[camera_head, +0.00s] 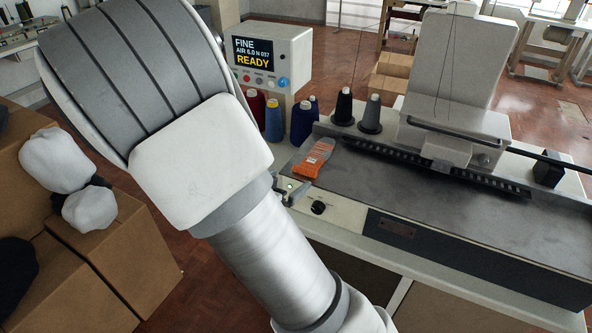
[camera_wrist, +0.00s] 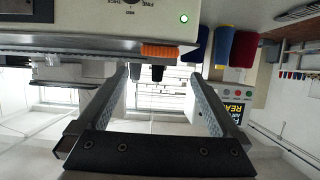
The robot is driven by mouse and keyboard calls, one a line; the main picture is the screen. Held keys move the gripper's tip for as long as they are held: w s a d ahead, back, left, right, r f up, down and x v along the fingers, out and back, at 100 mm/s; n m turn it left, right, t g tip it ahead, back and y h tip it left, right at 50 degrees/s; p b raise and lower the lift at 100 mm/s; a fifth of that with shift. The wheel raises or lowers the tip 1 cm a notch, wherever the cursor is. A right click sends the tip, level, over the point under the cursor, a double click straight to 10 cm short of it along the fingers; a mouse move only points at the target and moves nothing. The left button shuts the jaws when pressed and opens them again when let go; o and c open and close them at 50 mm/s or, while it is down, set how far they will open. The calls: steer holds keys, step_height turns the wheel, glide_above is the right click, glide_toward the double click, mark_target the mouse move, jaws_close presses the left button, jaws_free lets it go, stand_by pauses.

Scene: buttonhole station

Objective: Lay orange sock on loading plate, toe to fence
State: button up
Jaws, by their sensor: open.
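The orange sock (camera_head: 312,160) lies on the left end of the grey loading plate (camera_head: 430,205), in the head view. It has greyish bands and a pale patch at its far end. In the wrist view, which is upside down, its orange end (camera_wrist: 160,50) shows at the plate's edge. My gripper (camera_wrist: 160,77) is open, with nothing between its fingers, and appears apart from the sock. In the head view my arm hides most of the gripper. I cannot tell for certain which part is the fence; a dark toothed strip (camera_head: 440,170) runs along the plate's back.
Thread cones, among them a blue one (camera_head: 274,120), stand behind the sock. The control box (camera_head: 268,55) reads READY. A green lamp (camera_wrist: 183,18) is lit on the front panel. Cartons with white bundles (camera_head: 90,208) stand left. The plate's middle and right are clear.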

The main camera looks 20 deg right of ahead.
steer(key=s+a+r+n+y, duration=0.2)
steer(key=a+r+n+y, duration=0.3)
steer(key=a+r+y, duration=0.75)
steer(key=s+d+r+n+g+h, duration=0.1)
steer(key=s+d+r+n, duration=0.1)
steer(key=s, duration=0.7)
steer(key=s+d+r+n+g, duration=0.1)
steer(key=s+d+r+n, duration=0.1)
steer(key=s, duration=0.7)
steer(key=shift+d+n+g+h+p, duration=0.2)
steer(key=shift+n+g+h+p, duration=0.2)
steer(key=shift+n, duration=0.3)
steer(key=shift+s+r, duration=0.1)
steer(key=shift+r, duration=0.1)
step_height(320, 180, up, 3)
steer(key=p, duration=0.3)
steer(key=shift+r, duration=0.2)
